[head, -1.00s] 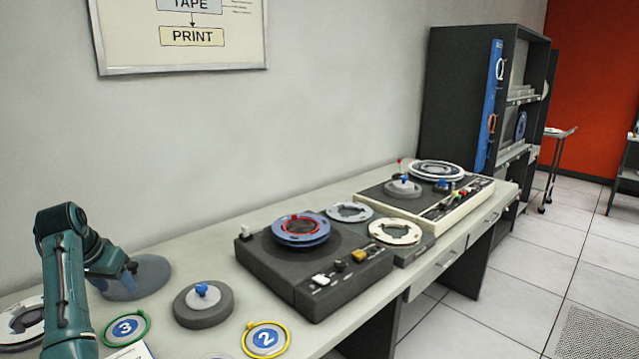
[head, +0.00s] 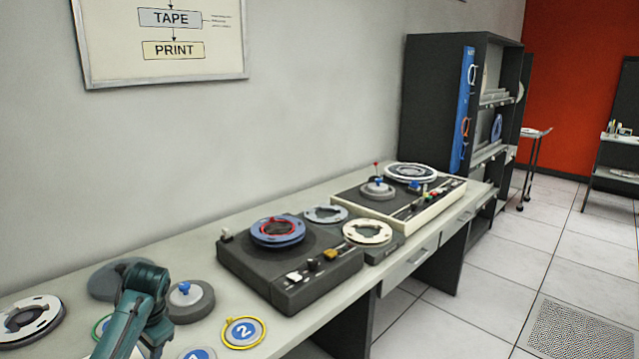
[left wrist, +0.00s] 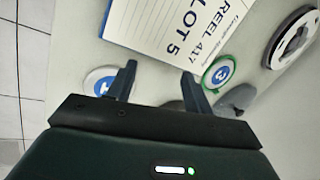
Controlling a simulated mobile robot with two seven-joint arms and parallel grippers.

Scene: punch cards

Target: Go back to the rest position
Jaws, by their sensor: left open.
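My left arm (head: 143,308) reaches in at the lower left of the head view, over the front left of the grey table (head: 160,253). Its fingers do not show there. In the left wrist view my left gripper (left wrist: 159,84) is open, its two dark fingers apart with nothing between them. A white card (left wrist: 180,28) printed "REEL 417" and "LOT 5" lies beyond the fingertips. A green-ringed disc marked 3 (left wrist: 219,75) is just right of the right finger. My right gripper is not in view.
A tape deck (head: 290,262) with a blue reel (head: 277,231) stands mid-table. A cream-edged deck (head: 399,197) is behind it. A round grey base with a blue knob (head: 187,301) sits right beside my arm. A yellow-ringed disc marked 2 (head: 243,332) lies nearby.

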